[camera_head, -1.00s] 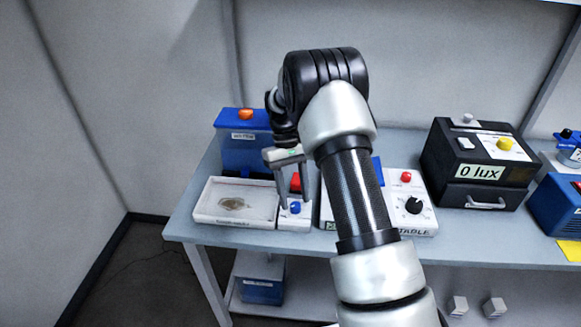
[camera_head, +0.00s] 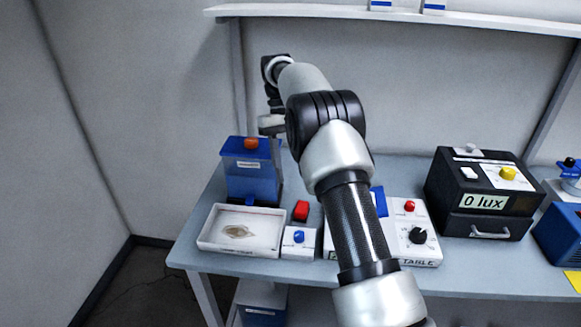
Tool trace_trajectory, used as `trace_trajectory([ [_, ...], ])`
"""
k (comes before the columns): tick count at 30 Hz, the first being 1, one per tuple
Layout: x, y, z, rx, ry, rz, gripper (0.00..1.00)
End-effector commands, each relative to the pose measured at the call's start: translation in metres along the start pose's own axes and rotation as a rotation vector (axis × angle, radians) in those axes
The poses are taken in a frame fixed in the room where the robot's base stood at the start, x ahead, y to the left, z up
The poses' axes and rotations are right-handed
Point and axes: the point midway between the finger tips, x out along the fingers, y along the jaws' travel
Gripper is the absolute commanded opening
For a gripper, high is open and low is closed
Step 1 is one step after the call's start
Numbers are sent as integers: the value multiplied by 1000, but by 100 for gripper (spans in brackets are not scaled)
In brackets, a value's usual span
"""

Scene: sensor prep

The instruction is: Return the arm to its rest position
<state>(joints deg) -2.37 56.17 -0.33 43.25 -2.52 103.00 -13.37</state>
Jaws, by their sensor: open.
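My arm (camera_head: 345,205) reaches from the bottom right up and over the middle of the bench, with its elbow raised. My gripper (camera_head: 276,168) hangs from the wrist at the upper left, fingers pointing down, beside the right side of the blue box with an orange knob (camera_head: 252,175). It is open and nothing shows in it. Part of the fingers blends with the background, and whether they touch the box cannot be told.
My arm partly covers a white dial panel (camera_head: 428,258). A black "0 lux" box (camera_head: 450,190) stands right. A shelf (camera_head: 300,11) runs above.

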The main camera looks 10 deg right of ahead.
Motion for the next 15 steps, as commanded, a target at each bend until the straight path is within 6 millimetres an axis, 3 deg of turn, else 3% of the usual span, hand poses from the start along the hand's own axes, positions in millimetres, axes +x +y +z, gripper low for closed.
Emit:
trace_trajectory([
  [8,-5,0,3,3,10,2,43],
  [11,-25,-2,17,13,48,7,43],
  [15,-67,-7,58,43,148,21,43],
])
